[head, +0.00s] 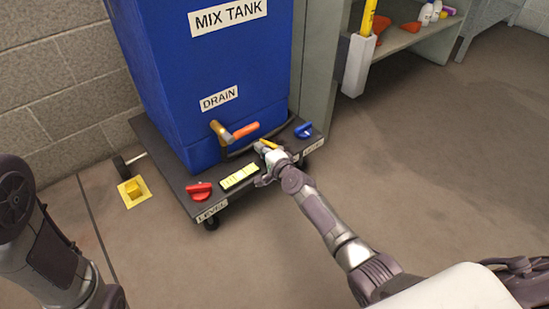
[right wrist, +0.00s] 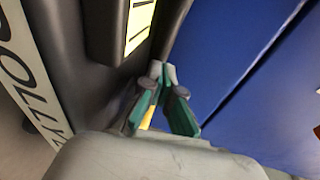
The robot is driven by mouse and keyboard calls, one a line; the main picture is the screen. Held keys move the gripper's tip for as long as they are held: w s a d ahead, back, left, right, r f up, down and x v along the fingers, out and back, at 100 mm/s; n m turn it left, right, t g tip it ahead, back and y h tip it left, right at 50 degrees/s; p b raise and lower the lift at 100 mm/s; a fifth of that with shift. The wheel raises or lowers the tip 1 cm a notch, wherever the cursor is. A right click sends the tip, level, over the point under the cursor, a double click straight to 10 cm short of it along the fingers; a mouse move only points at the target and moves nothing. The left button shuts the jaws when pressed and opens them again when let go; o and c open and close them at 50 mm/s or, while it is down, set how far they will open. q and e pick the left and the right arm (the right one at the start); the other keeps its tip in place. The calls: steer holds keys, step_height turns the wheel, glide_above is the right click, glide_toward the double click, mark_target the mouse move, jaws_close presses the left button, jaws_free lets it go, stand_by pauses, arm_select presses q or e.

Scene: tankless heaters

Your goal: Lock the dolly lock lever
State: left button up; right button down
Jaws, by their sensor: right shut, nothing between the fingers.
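My right gripper (head: 266,168) is shut over the front edge of the dark dolly (head: 170,165), in front of the blue tank. A yellow lever (head: 268,144) shows just behind its fingers. I cannot tell whether they touch. In the right wrist view, the green-padded fingertips (right wrist: 163,100) are together with nothing held, and a bit of yellow (right wrist: 148,118) shows beside them. A red knob (head: 200,190) sits at the dolly's left front corner, and a blue knob (head: 303,130) at its right. My left arm shows at the left, but its gripper is out of view.
The blue mix tank (head: 215,70) stands on the dolly, with a brass drain valve (head: 221,133) and orange handle above the deck. A yellow-green gauge (head: 239,177) lies on the deck. A yellow floor bracket (head: 134,191) is at the left. The floor to the right is clear.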

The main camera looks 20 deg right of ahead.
steer(key=shift+w+d+r, duration=0.1)
steer(key=shift+w+p, duration=0.1)
steer(key=shift+p, duration=0.25)
steer(key=shift+w+d+m+h+p, duration=0.1)
steer(key=shift+w+m+h+p, duration=0.2)
steer(key=shift+m+h+p, duration=0.5)
